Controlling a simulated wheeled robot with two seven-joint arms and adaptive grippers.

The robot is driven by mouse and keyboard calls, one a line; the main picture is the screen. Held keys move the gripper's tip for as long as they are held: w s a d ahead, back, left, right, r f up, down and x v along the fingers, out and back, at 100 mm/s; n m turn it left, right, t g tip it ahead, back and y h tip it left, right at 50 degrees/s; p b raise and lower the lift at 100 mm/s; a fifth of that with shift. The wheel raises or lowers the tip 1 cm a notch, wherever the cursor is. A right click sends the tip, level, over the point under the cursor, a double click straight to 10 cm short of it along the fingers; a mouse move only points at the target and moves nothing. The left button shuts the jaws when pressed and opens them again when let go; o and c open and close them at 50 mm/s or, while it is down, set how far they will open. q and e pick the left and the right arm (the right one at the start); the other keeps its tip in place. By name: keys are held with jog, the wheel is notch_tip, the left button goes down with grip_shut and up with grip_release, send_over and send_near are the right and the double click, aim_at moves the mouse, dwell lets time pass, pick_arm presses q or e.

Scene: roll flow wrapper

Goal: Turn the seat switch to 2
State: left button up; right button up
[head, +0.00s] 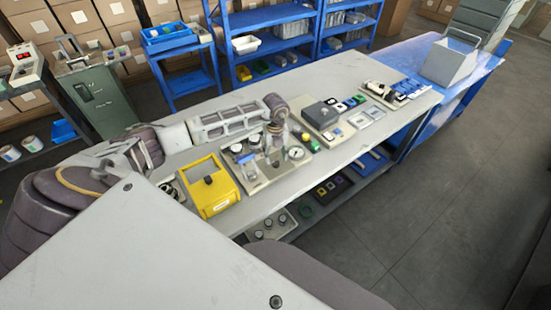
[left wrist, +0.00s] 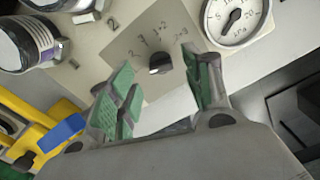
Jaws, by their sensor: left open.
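A small black rotary knob (left wrist: 160,64), which looks like the seat switch, sits on a grey dial plate (left wrist: 137,42) with short marks and small characters around it. I cannot read its setting for sure. A larger "2" is printed on the beige panel (left wrist: 92,40) beside the plate. My left gripper (left wrist: 165,78) is open, with its green-padded fingers on either side of the knob in the picture; contact is not visible. In the head view my left gripper (head: 276,150) hangs over the beige panel (head: 255,183) and hides the knob. My right gripper is not in view.
A round gauge (head: 296,153) stands close to the left gripper. A yellow box (head: 209,190) with a black knob is to the left on the grey table (head: 330,180). Further right are more switch boards.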

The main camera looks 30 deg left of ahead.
aim_at(276, 163)
pick_arm(q)
jog(key=shift+f, duration=1.65)
jog(key=c, duration=1)
